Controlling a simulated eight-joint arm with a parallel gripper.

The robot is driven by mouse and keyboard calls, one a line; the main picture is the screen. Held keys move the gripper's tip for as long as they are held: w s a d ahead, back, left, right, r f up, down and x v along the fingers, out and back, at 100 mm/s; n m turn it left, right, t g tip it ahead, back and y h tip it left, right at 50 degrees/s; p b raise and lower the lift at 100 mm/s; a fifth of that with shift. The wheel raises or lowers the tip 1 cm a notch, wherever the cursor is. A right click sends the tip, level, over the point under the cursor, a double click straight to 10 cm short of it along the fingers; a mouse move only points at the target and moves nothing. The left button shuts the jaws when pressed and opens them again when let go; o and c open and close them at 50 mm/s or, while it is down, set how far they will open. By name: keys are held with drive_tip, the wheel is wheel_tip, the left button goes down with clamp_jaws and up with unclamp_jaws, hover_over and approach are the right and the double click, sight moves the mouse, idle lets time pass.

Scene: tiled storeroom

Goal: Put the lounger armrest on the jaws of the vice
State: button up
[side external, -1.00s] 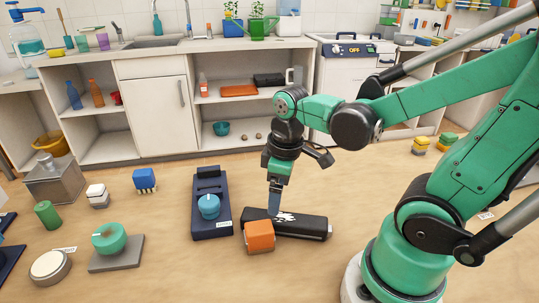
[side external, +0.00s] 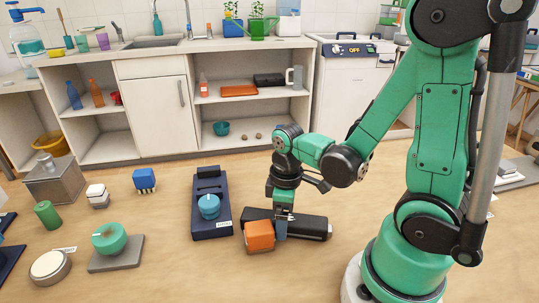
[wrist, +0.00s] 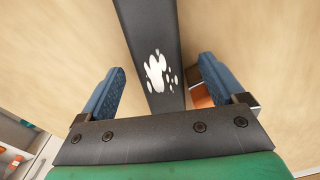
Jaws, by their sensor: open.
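The lounger armrest appears to be the long black bar (side external: 308,225) lying on the floor-coloured work surface; in the wrist view the bar (wrist: 150,30) has a white splatter mark on top. My gripper (side external: 282,230) is down at the bar. In the wrist view my gripper (wrist: 162,66) is open, its blue fingers on either side of the bar with gaps showing. A navy device (side external: 210,186) with a raised block and a blue round part stands left of the bar; I cannot tell for sure whether it is the vice.
An orange block (side external: 259,236) sits against the near side of the bar, close to my fingers. A green round thing on a grey plate (side external: 127,257), a blue brush-like block (side external: 145,179) and a metal box (side external: 55,184) stand left. Surface between is bare.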

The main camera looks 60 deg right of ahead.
drive_tip(key=shift+c, duration=0.2)
clamp_jaws()
drive_tip(key=shift+r, duration=0.15)
